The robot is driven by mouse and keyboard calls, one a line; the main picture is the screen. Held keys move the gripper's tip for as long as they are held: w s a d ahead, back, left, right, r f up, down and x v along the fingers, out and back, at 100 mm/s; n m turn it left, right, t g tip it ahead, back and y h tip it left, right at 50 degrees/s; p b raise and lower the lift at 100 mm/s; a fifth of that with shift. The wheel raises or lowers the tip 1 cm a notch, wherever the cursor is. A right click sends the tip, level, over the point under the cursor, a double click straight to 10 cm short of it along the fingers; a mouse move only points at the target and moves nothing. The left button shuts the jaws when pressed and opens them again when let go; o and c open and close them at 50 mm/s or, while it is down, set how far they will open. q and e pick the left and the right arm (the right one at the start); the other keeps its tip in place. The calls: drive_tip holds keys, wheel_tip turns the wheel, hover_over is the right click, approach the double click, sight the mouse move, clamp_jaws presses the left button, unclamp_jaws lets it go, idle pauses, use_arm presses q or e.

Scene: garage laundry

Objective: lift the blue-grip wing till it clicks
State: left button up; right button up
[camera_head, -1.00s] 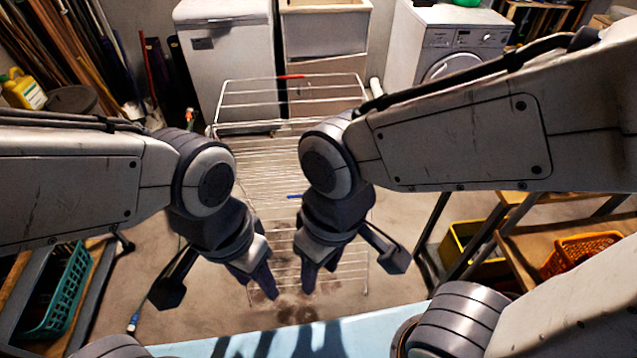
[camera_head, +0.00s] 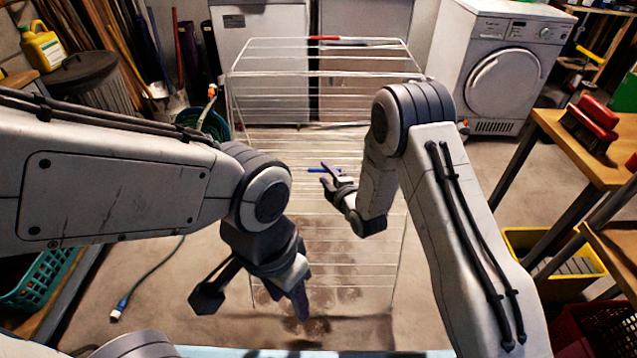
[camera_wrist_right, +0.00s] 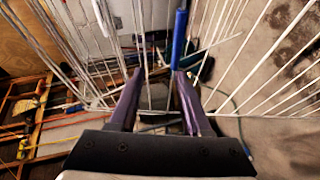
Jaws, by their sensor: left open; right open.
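The wire drying rack (camera_head: 300,135) stands in the middle of the floor in the head view. Its blue grip (camera_head: 316,170) is on a wing's bar, just left of my right gripper (camera_head: 327,177). My right gripper is open beside it, with nothing held. In the right wrist view the blue grip (camera_wrist_right: 179,40) shows just beyond the tip of the right-hand finger, not clearly between the two fingers. The rack's red grip (camera_head: 323,38) is on the far top bar. My left gripper (camera_head: 300,298) is open and empty, low in front of the rack; its fingers partly overlap in view.
A washing machine (camera_head: 505,75) stands at the back right. A wooden bench (camera_head: 560,140) with red-handled brushes is at the right, a yellow crate (camera_head: 515,238) below it. A teal basket (camera_head: 45,278) is at the left. A hose end (camera_head: 121,308) lies on the floor.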

sight(322, 170)
wheel_tip(322, 170, down, 4)
drive_tip(key=d+n+t+b, duration=0.1)
drive_tip(key=d+t, duration=0.1)
use_arm(q)
wheel_tip(322, 170, down, 4)
drive_tip(key=shift+f+b, duration=0.2)
drive_tip(key=shift+b, duration=0.85)
use_arm(e)
drive_tip(key=x, duration=1)
drive_tip(key=shift+w+a, duration=0.3)
clamp_jaws()
